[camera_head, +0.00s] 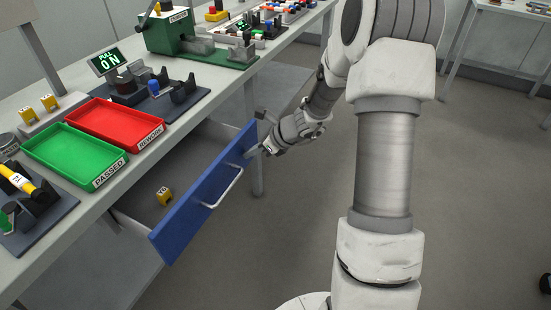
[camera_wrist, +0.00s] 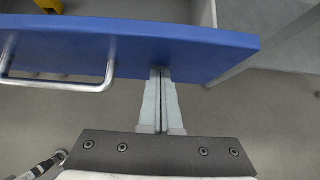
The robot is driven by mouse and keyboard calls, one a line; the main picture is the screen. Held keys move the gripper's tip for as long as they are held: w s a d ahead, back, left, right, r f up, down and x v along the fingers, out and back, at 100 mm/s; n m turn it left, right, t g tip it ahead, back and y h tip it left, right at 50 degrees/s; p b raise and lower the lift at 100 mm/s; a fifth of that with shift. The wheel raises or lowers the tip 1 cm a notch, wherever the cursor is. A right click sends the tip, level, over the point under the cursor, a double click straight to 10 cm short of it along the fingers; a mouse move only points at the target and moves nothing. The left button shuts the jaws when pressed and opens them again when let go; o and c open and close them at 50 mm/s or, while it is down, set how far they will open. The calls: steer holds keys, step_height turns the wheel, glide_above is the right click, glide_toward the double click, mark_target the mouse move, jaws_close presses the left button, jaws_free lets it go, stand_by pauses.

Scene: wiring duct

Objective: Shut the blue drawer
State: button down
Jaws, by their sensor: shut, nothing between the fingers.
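The blue drawer (camera_head: 208,195) stands open under the workbench, its blue front pulled out toward my side. A silver bar handle (camera_head: 226,188) is on its front. A yellow block (camera_head: 164,196) lies inside the drawer. My gripper (camera_head: 266,150) is at the far end of the drawer front, on its outer side. In the wrist view the shut fingers (camera_wrist: 160,76) point at the blue front (camera_wrist: 200,50), to the right of the handle (camera_wrist: 85,85). The fingertips overlap the front's lower edge in that view; whether they touch it I cannot tell.
On the workbench (camera_head: 70,90) are a red tray (camera_head: 115,122), a green tray (camera_head: 72,155), a green machine (camera_head: 172,32) and a small display (camera_head: 108,61). A bench leg (camera_head: 254,168) stands behind the drawer's far end. The floor (camera_head: 290,240) in front of the drawer is clear.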

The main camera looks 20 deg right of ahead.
steer(key=p, duration=0.4)
glide_above(208, 152)
steer(key=shift+d, duration=0.1)
steer(key=shift+r, duration=0.1)
steer(key=shift+w+a+r, duration=0.1)
steer(key=shift+a, duration=0.1)
